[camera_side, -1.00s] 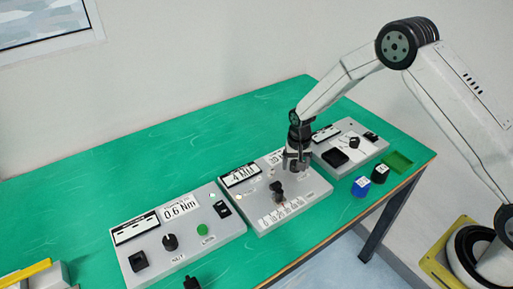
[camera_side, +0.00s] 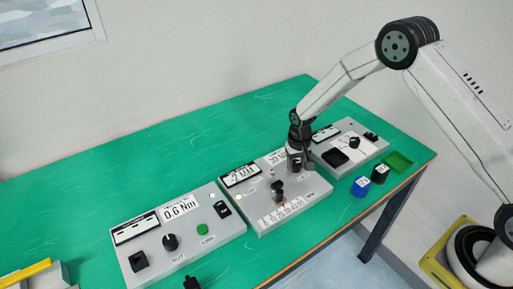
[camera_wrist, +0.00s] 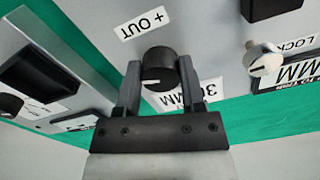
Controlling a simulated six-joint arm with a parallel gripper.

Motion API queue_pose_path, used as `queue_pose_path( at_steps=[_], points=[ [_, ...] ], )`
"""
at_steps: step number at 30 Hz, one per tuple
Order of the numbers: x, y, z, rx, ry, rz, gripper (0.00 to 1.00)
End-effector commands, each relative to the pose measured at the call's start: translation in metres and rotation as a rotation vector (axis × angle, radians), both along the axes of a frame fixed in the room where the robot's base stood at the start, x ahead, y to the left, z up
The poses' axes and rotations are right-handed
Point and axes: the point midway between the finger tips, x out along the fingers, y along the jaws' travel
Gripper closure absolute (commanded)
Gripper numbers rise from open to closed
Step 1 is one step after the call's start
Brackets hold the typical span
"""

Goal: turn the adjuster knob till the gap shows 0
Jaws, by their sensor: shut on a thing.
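The adjuster knob (camera_wrist: 160,66) is black and round with a white pointer line. In the wrist view it sits between the two fingers of my gripper (camera_wrist: 159,76), which is shut on it. A "+ OUT" label (camera_wrist: 144,23) lies beside it. In the side view my gripper (camera_side: 297,163) reaches down onto the far right part of the middle grey panel (camera_side: 316,190) and hides most of the knob. The gap display (camera_side: 241,175) on that panel seems to read -2 MM. A second display (camera_side: 278,156) beside it seems to read 30 MM.
In the wrist view a pale lock knob (camera_wrist: 263,60) stands right of my gripper. A black block (camera_side: 277,187) rises mid-panel above a scale. Other panels stand left (camera_side: 190,240) and right (camera_side: 350,145).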

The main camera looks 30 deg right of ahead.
Motion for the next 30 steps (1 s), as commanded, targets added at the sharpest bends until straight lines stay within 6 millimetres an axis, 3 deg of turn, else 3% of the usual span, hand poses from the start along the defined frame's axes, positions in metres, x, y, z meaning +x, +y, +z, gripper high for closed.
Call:
queue_pose_path(
  at_steps=[9, 19, 20, 23, 30],
  points=[
    [0.0000, -0.0007, 0.0006, 0.000, 0.000, 0.170, 1.00],
    [0.0000, -0.0008, 0.0007, 0.000, 0.000, 0.182, 1.00],
    [0.0000, -0.0008, 0.0007, 0.000, 0.000, 0.182, 0.47],
    [0.0001, -0.0009, 0.0007, 0.000, 0.000, 0.182, 0.15],
    [0.0000, -0.0008, 0.0003, 0.000, 0.000, 0.181, 0.14]
  ],
)
